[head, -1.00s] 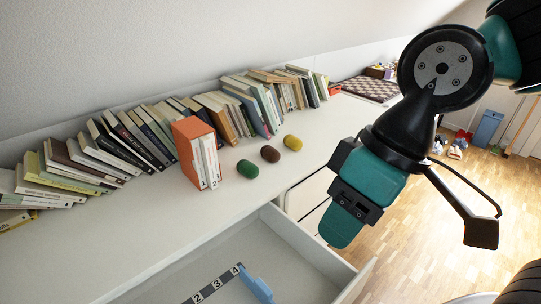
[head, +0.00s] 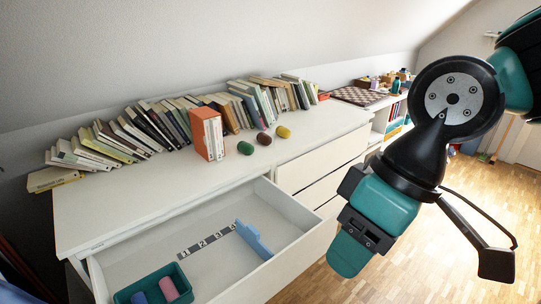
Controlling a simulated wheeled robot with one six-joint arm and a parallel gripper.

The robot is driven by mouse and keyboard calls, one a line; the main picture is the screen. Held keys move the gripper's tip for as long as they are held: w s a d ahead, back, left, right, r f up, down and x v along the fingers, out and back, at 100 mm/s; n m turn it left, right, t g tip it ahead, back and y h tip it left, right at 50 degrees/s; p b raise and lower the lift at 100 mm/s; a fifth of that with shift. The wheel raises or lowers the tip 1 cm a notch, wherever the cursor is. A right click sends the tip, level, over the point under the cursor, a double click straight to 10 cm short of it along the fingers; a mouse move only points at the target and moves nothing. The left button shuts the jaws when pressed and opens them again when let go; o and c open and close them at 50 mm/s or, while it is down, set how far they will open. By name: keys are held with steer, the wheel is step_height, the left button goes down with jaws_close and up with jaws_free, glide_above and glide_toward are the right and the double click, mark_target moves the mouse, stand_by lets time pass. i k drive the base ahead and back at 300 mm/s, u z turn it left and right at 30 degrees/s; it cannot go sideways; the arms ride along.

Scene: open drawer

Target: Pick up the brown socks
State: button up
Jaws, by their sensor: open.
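The brown socks (head: 263,139) are a small dark brown roll on the white dresser top (head: 160,190). They lie between the green socks (head: 245,148) on their left and the yellow socks (head: 284,132) on their right. My gripper (head: 422,262) is at the right, in front of the dresser and well apart from the socks. Its two fingers are spread wide with nothing between them.
An orange-and-white book box (head: 207,134) stands just left of the green socks, before a row of books. The open drawer (head: 215,257) below holds a numbered strip (head: 207,241), a blue divider (head: 254,241) and a teal bin (head: 126,296) with pink and blue rolls.

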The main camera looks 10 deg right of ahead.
mark_target(265, 140)
steer(key=z, duration=1.2)
steer(key=i, duration=1.65)
steer(key=u, duration=0.6)
steer(key=i, duration=0.55)
steer(key=u, duration=1.1)
steer(key=i, duration=0.45)
steer(key=u, duration=0.45)
